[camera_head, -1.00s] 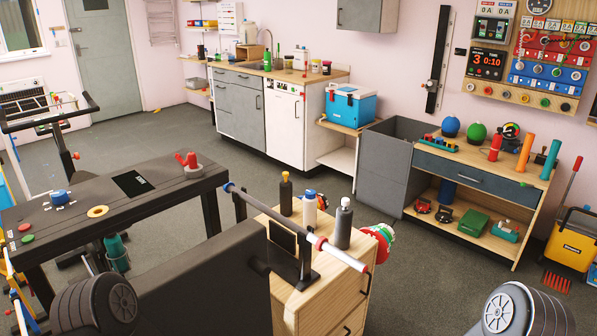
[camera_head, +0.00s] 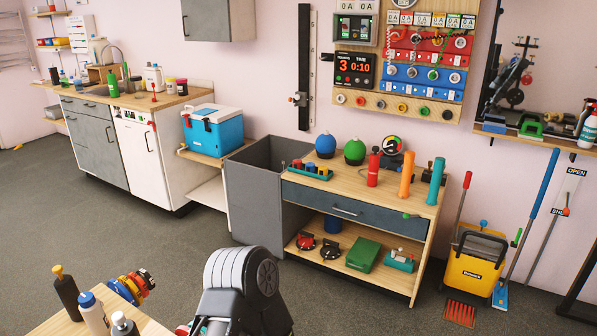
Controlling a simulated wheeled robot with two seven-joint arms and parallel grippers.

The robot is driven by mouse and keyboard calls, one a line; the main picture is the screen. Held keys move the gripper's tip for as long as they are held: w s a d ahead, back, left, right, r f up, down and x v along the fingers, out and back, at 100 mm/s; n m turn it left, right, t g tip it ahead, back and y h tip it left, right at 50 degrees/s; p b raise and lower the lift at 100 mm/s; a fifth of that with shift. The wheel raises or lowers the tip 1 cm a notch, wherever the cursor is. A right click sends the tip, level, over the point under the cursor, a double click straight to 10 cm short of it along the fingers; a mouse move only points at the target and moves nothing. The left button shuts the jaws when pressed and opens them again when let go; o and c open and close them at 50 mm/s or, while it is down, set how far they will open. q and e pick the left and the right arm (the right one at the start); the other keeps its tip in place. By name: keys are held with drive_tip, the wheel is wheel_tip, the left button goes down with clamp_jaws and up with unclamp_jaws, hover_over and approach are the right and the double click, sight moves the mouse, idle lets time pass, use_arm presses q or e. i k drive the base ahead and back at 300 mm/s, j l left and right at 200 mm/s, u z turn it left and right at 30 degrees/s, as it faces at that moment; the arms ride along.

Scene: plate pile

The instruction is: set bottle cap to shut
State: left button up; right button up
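Three bottles stand on a wooden top at the lower left. A black bottle (camera_head: 66,296) has a yellow cap (camera_head: 58,271). A white bottle (camera_head: 93,316) has a blue cap (camera_head: 86,299). A grey bottle (camera_head: 124,326) with a light-coloured cap (camera_head: 119,318) is cut off by the bottom edge. All three caps appear to sit on the bottle tops. I cannot tell whether any is loose or which one the task means. A part of one of my arms shows to the right of the bottles; neither gripper is in view.
Coloured discs (camera_head: 132,286) are beside the bottles. A workbench (camera_head: 378,208) with a drawer stands ahead, next to an open grey bin (camera_head: 265,200). A blue cooler (camera_head: 213,130) is on a side shelf. A yellow bucket (camera_head: 476,264) stands at right. Grey floor between is clear.

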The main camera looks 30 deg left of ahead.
sight(58, 270)
drive_tip(key=i+u, duration=0.15)
drive_tip(key=i, duration=0.4)
drive_tip(key=i+l+u, duration=0.15)
drive_tip(key=i, duration=0.4)
drive_tip(key=i+l+u, duration=0.2)
drive_tip(key=i, duration=0.35)
drive_tip(key=i+u, duration=0.25)
drive_tip(key=u, duration=0.2)
drive_tip(key=i+u, duration=0.3)
drive_tip(key=u, duration=0.2)
drive_tip(key=i+l+u, duration=0.1)
drive_tip(key=i+u, duration=0.15)
drive_tip(key=u, duration=0.2)
drive_tip(key=i+l+u, duration=0.2)
drive_tip(key=u, duration=0.25)
drive_tip(key=i+l+u, duration=0.25)
drive_tip(key=u, duration=0.2)
drive_tip(key=i+l+u, duration=0.25)
drive_tip(key=l+u, duration=0.25)
drive_tip(key=i+l+u, duration=0.2)
drive_tip(key=l, duration=0.3)
